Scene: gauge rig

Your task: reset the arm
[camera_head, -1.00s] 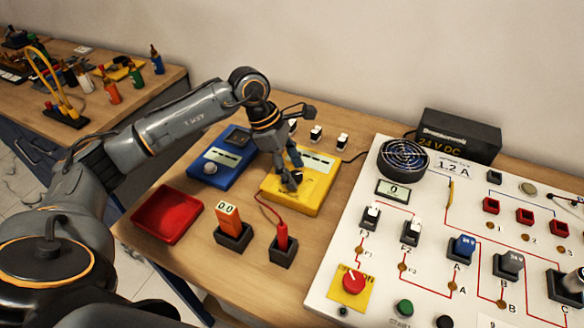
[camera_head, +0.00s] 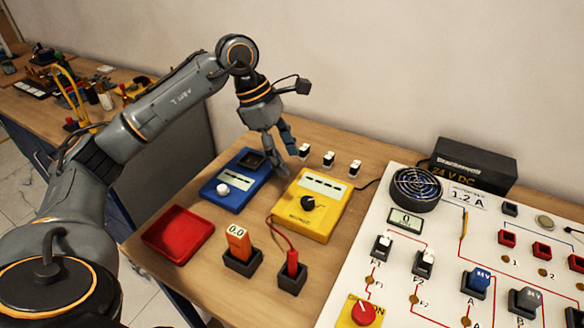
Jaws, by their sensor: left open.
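My left arm comes in from the left and arches over the bench. My left gripper (camera_head: 279,155) is open and empty. Its fingers point down, behind the yellow meter and in front of or above the bench at the right edge of the blue meter. The blue meter (camera_head: 226,197) has a white knob and a dark socket area. My right gripper is not in view.
A red tray (camera_head: 178,233), an orange 0.0 device (camera_head: 238,240) and a red probe (camera_head: 292,265) in black holders stand in front. Small white-topped parts (camera_head: 329,158) sit behind. The white panel (camera_head: 400,270) and black 24 V DC box (camera_head: 473,166) are at right.

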